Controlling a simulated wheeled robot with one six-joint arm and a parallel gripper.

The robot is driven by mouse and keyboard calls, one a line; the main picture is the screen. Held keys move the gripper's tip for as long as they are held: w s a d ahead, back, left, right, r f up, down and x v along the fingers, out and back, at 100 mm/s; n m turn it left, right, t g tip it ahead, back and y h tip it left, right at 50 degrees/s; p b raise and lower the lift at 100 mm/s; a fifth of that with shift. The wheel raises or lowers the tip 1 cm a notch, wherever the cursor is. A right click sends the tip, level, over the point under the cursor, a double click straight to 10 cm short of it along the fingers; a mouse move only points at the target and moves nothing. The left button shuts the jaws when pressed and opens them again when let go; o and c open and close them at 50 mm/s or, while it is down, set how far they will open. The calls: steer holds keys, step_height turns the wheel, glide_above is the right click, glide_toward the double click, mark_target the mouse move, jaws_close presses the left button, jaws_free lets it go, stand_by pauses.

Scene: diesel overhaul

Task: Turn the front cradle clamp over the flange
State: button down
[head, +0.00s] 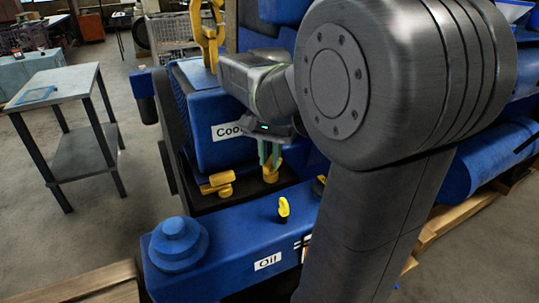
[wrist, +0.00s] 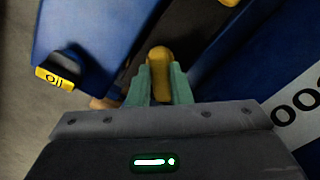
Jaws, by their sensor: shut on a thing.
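A yellow clamp (head: 270,173) stands in the dark channel between the blue block with the "Coo..." label and the blue oil housing. My gripper (head: 270,153) reaches down from above with its green fingers on this clamp. In the wrist view, the rounded yellow clamp end (wrist: 160,59) sits between the two green fingertips (wrist: 160,82), which are shut on it. The lower part of the clamp is hidden by the fingers. I cannot make out the flange or whether the clamp lies over it.
A second yellow clamp (head: 218,184) lies to the left in the channel. The blue oil housing (head: 235,243) with a yellow handle (head: 283,208) is in front. The blue cooler block (head: 205,125) rises behind. A grey table (head: 62,85) stands at left on open floor.

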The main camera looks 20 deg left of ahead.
steer(key=n+p, duration=0.3)
steer(key=n, duration=0.2)
steer(key=shift+d+r+p, duration=0.15)
steer(key=shift+p, duration=0.15)
steer(key=n+p, duration=0.2)
steer(key=n, duration=0.2)
steer(key=shift+w+d, duration=0.1)
steer(key=shift+n, duration=0.5)
steer(key=c, duration=1.3)
jaws_free()
step_height(320, 180, up, 14)
steer(key=shift+f+p, duration=0.25)
steer(key=shift+p, duration=0.1)
